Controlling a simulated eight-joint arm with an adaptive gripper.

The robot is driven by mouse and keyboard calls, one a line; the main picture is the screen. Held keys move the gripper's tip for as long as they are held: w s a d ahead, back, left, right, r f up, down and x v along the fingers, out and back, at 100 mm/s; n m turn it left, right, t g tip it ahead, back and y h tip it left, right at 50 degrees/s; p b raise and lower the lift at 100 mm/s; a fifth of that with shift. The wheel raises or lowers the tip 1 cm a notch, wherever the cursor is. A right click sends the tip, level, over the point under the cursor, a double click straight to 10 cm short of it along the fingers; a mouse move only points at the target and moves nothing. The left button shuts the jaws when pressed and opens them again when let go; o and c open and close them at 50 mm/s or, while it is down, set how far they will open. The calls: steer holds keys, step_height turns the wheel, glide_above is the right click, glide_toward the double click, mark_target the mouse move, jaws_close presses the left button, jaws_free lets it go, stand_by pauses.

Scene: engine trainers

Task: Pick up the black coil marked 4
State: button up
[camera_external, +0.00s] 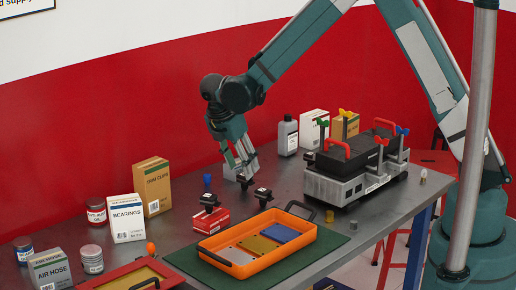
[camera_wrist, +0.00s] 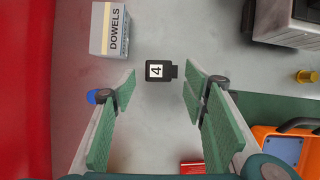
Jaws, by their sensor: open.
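The black coil marked 4 (camera_wrist: 159,71) lies on the grey table in the wrist view, its white label facing up. It sits between and just beyond my gripper's (camera_wrist: 158,82) open fingers, apart from both. In the external view my gripper (camera_external: 243,164) points down above the table, and a small dark piece (camera_external: 243,182) shows just below it, probably this coil; its mark is unreadable there.
A grey DOWELS box (camera_wrist: 109,29) stands close to the coil. A blue knob (camera_wrist: 99,96) is beside the left finger; it also shows in the external view (camera_external: 207,181). The orange tray (camera_external: 213,258) is in front, the engine trainer (camera_external: 333,190) to the right. Boxes and cans line the left.

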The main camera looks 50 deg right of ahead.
mark_target(240, 178)
steer(key=shift+d+f, duration=0.1)
steer(key=shift+f, duration=0.1)
steer(key=shift+b+x, duration=0.45)
steer(key=shift+x, duration=2)
steer(key=shift+w, duration=0.1)
steer(key=c, duration=0.8)
